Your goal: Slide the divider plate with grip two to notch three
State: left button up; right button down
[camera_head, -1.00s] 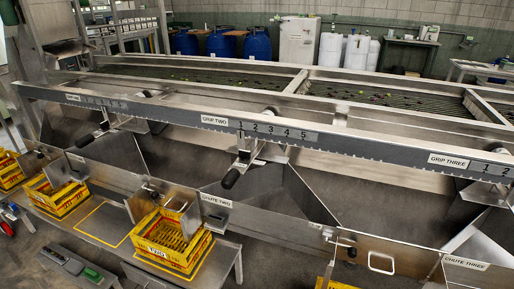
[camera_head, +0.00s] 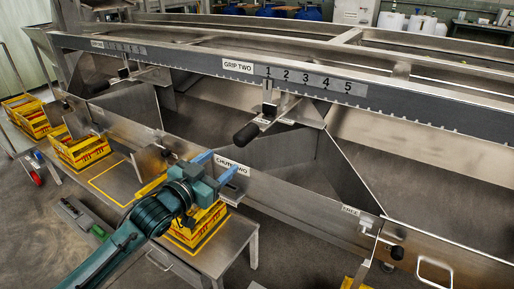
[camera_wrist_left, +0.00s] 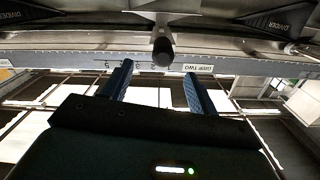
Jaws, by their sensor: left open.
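Grip two is a black cylindrical handle (camera_head: 247,133) on a metal bracket, hanging below the toothed rail (camera_head: 308,84) under number 1, right of the GRIP TWO label (camera_head: 237,66). The sloped grey divider plate (camera_head: 285,148) extends below and behind the bracket. My left gripper (camera_head: 216,168) has blue fingers, open and empty, below and left of the handle near the CHUTE TWO label. In the left wrist view the handle's round black end (camera_wrist_left: 162,50) appears between and beyond the open fingertips (camera_wrist_left: 158,82), apart from them. My right gripper is out of view.
A metal chute wall (camera_head: 300,194) runs below the rail. Yellow crates (camera_head: 80,150) stand on the low table at left, and another (camera_head: 197,228) is partly hidden behind my left arm. Another black knob (camera_head: 397,253) sticks out at lower right.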

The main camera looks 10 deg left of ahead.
aim_at(247, 135)
pick_arm(q)
jog(key=x, duration=0.4)
jog(key=b+x, duration=0.1)
jog(key=x, duration=0.4)
jog(key=r+x, duration=0.1)
jog(key=x, duration=0.3)
jog(key=shift+w+r+b, duration=0.1)
jog(key=shift+w+b, duration=0.3)
jog(key=shift+w, duration=0.05)
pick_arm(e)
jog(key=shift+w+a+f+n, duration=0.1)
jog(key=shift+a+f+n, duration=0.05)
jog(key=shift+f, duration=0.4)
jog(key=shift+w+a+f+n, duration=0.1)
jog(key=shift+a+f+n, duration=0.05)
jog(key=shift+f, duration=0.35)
pick_arm(q)
jog(key=shift+a, duration=0.1)
